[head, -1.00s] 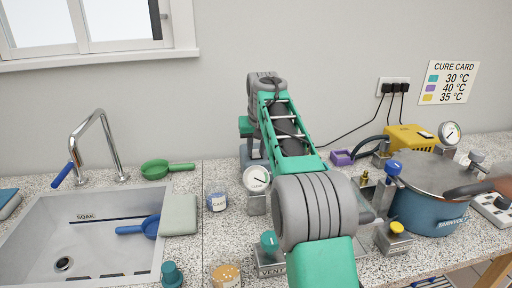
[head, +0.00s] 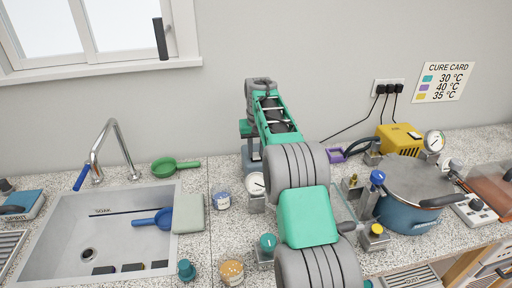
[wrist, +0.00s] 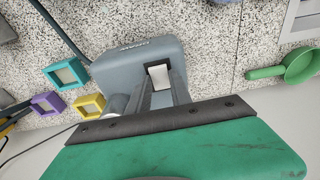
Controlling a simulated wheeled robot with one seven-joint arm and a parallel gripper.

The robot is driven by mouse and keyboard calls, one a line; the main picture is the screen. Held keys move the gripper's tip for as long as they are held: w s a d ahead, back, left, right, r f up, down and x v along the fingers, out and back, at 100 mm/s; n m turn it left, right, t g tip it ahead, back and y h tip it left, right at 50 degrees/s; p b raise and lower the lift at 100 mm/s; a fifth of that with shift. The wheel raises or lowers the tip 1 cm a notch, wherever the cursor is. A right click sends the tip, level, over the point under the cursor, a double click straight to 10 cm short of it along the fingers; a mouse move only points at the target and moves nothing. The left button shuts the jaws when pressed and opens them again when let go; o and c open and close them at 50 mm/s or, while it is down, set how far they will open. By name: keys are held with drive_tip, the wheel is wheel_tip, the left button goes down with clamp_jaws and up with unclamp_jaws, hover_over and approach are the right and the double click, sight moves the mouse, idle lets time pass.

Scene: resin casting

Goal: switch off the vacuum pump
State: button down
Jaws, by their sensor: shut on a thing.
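A grey-blue housing (wrist: 190,55) with an unreadable label fills the middle of the wrist view and looks like the vacuum pump. A white block (wrist: 158,77), apparently its switch, sits between the two fingers of my gripper (wrist: 162,88). The fingers are closed on its sides. In the head view, a small part of the grey-blue housing (head: 251,160) shows at the back of the counter.
A blue lidded pot (head: 405,215), a yellow box (head: 398,138) and a gauge (head: 434,140) stand to the right. The sink (head: 60,215) and a green scoop (head: 165,166) are left. Small coloured frames (wrist: 88,107) lie near the housing. Cables run from the wall socket (head: 388,87).

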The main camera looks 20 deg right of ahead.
sight(257, 157)
drive_tip(key=shift+r, duration=0.1)
drive_tip(key=c, duration=1.2)
unclamp_jaws()
drive_tip(key=shift+o, duration=0.2)
wheel_tip(257, 157, up, 8)
drive_tip(key=shift+s+f, duration=0.2)
drive_tip(key=shift+s, duration=0.25)
drive_tip(key=shift+a, duration=0.1)
